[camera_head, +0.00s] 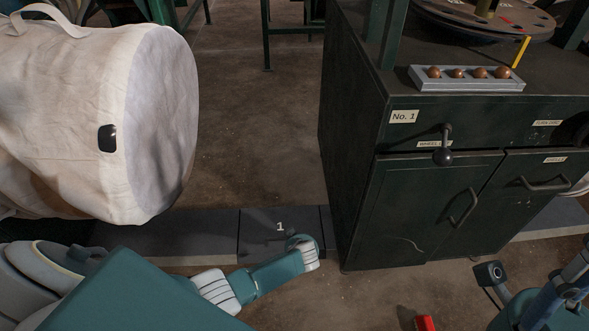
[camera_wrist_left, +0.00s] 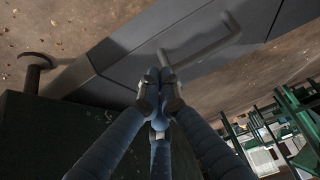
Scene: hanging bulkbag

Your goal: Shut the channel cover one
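The channel cover one (camera_head: 262,222) is a dark flat plate marked "1" in the floor channel, left of the cabinet. In the head view it looks level with the strip around it. My left arm reaches over its front right corner; the left gripper itself is not clearly visible there. In the left wrist view my left gripper (camera_wrist_left: 160,88) has its blue fingers drawn together at the tips. A bent grey bar (camera_wrist_left: 208,48) is right by the tips; I cannot tell whether they touch it.
A dark cabinet (camera_head: 355,190) labelled "No. 1" stands right of the cover, with a crank (camera_head: 443,155) and door handles. A big pale bulk bag (camera_head: 80,110) hangs at the left. A red object (camera_head: 425,323) lies at the bottom edge.

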